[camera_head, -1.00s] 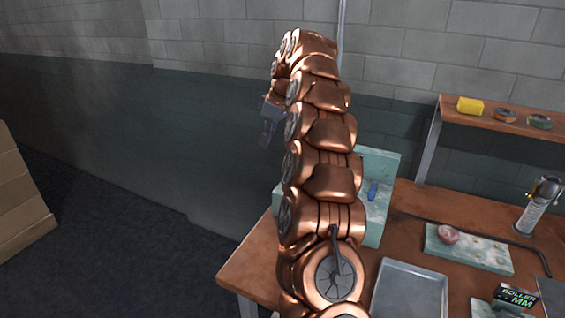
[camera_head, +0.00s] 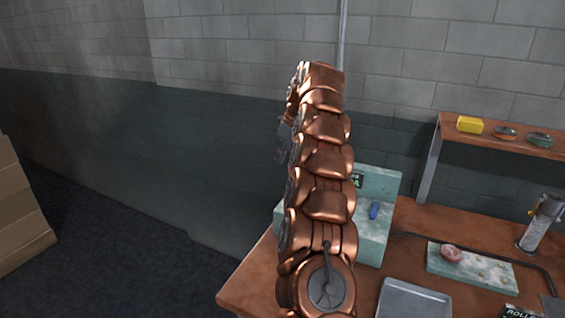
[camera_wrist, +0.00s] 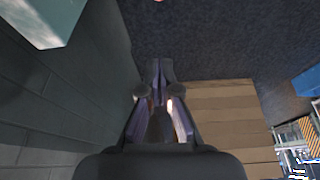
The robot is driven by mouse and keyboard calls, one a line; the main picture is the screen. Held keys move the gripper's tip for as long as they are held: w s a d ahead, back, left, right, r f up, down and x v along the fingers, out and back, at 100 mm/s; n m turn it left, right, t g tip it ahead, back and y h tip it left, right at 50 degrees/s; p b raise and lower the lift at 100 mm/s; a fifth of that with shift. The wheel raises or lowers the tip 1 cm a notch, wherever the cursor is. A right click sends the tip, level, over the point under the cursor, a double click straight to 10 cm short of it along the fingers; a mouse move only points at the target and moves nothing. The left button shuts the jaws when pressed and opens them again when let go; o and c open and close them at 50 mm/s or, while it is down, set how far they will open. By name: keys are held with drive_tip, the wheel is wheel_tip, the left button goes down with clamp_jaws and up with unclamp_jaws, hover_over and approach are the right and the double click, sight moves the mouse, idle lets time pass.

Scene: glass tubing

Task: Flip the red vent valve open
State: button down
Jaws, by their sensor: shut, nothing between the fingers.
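I cannot make out the red vent valve for sure in either view; my arm hides part of the bench fixture. The pale teal fixture (camera_head: 378,183) stands at the left end of the bench, with a blue lever (camera_head: 373,210) on its front. A corner of a pale teal surface (camera_wrist: 45,20) shows at the top left of the wrist view. My gripper (camera_head: 282,152) is in the air to the left of the fixture, apart from it. In the wrist view my gripper (camera_wrist: 158,68) is shut and empty, with dark floor behind it.
The wooden bench (camera_head: 410,222) holds a metal tray (camera_head: 413,300), a teal slab with a reddish round piece (camera_head: 451,253), and a torch-like canister (camera_head: 540,222). A shelf (camera_head: 490,137) stands behind. Stacked tan boxes (camera_head: 20,215) are at far left; the floor between is clear.

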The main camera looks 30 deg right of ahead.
wheel_tip(320, 180, down, 9)
drive_tip(key=p, duration=0.4)
drive_tip(key=shift+s+d, duration=0.25)
drive_tip(key=shift+s, duration=0.2)
drive_tip(key=shift+a+n+b, duration=0.1)
drive_tip(key=shift+n+b, duration=0.2)
drive_tip(key=shift+b, duration=0.2)
